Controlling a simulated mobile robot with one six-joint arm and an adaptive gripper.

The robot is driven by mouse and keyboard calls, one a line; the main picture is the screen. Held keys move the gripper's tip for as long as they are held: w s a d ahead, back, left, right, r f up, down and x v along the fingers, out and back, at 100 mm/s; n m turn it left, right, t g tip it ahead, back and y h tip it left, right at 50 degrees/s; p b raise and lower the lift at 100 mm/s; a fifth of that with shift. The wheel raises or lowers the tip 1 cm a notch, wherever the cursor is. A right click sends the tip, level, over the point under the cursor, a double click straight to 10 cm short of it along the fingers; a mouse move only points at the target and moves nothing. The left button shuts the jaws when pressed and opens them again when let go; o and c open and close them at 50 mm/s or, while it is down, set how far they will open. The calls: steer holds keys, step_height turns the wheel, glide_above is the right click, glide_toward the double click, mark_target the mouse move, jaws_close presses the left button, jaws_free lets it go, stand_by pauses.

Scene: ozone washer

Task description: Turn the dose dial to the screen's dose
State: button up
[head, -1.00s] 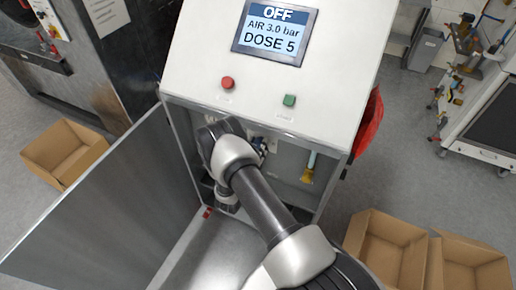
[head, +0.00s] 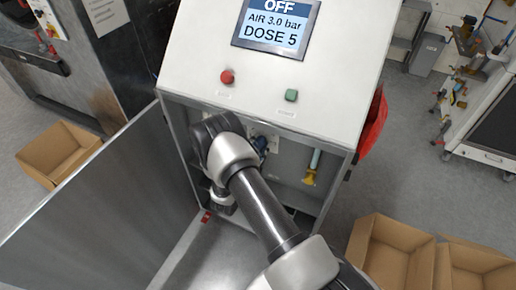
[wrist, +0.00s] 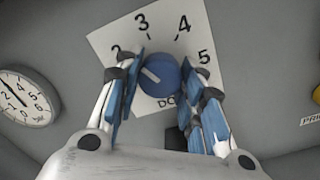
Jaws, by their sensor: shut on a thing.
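The screen (head: 275,27) on the sloped panel reads OFF, AIR 3.0 bar and DOSE 5. In the wrist view the dose dial is a round blue knob (wrist: 158,78) on a white scale plate (wrist: 120,40) with the numbers 2, 3, 4 and 5 showing. Its pale pointer line slants to the upper left, roughly toward the 2. My gripper (wrist: 162,74) is shut on the dial, with one blue-padded finger on each side. The fingers hide part of the scale.
A gauge (wrist: 27,98) is left of the dial. The cabinet door (head: 105,205) stands open at the left. A red button (head: 227,77) and a green button (head: 291,95) are above the opening. A yellow-ended tube (head: 311,170) hangs right of my arm. Cardboard boxes (head: 392,250) sit on the floor.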

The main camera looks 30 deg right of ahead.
steer(key=m+b, duration=0.1)
steer(key=m, duration=0.2)
steer(key=shift+f+m+b, duration=0.1)
steer(key=shift+m+b, duration=0.25)
steer(key=shift+m, duration=0.05)
steer(key=m+b, duration=0.1)
steer(key=m, duration=0.2)
steer(key=shift+w+a+m+g+b, duration=0.1)
steer(key=shift+m+g+b, duration=0.2)
steer(key=shift+m+b, duration=0.1)
steer(key=m+b, duration=0.1)
steer(key=m, duration=0.1)
steer(key=shift+m, duration=0.4)
steer(key=m, duration=0.3)
steer(key=shift+r+m+h, duration=0.25)
steer(key=shift+m+h, duration=0.05)
steer(key=shift+m, duration=0.1)
steer(key=m, duration=1.1)
steer(key=shift+r+m+g, duration=0.1)
steer(key=shift+m+g, duration=0.2)
steer(key=shift+m, duration=0.1)
steer(key=o, duration=1.1)
steer(key=shift+c, duration=0.2)
